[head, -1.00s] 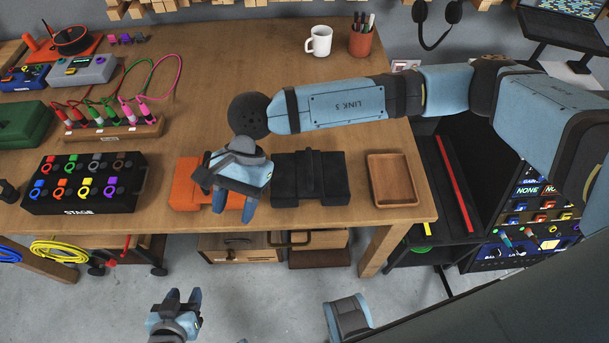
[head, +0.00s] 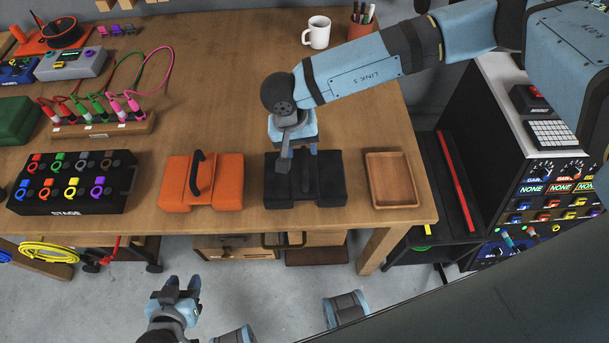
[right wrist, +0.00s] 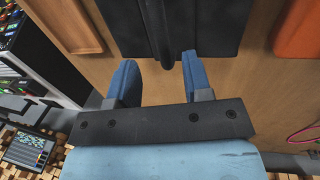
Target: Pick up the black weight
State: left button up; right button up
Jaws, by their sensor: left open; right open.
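The black weight (head: 330,185) is a dark block with a handle along its top, lying near the table's front edge. It fills the top of the right wrist view (right wrist: 210,25). My right gripper (head: 298,158) is over the weight's back left part, pointing down, open and empty. In the right wrist view its blue fingers (right wrist: 158,66) stand apart, with the end of the handle just beyond and between them. The gap in height to the handle is hard to tell. My left gripper (head: 182,286) is open and empty, low in front of the table.
An orange weight (head: 224,182) with a black handle lies left of the black one. A wooden tray (head: 392,204) stands close on its right. A black STAGE box (head: 75,201) is further left. A white mug (head: 316,32) and pen cup stand at the back. The middle of the table is clear.

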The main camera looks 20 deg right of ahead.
aim_at(304, 159)
jog(key=shift+s+d+f+p, duration=0.1)
jog(key=shift+f+p, duration=0.05)
jog(key=shift+f, duration=0.8)
jog(key=shift+s+d+f+p, duration=0.1)
jog(key=shift+d+f, duration=0.05)
jog(key=shift+f, duration=0.8)
jog(key=shift+s+d+f+p, duration=0.1)
jog(key=shift+f+p, duration=0.05)
jog(key=shift+f, duration=0.8)
grip_shut()
jog(key=shift+r, duration=0.15)
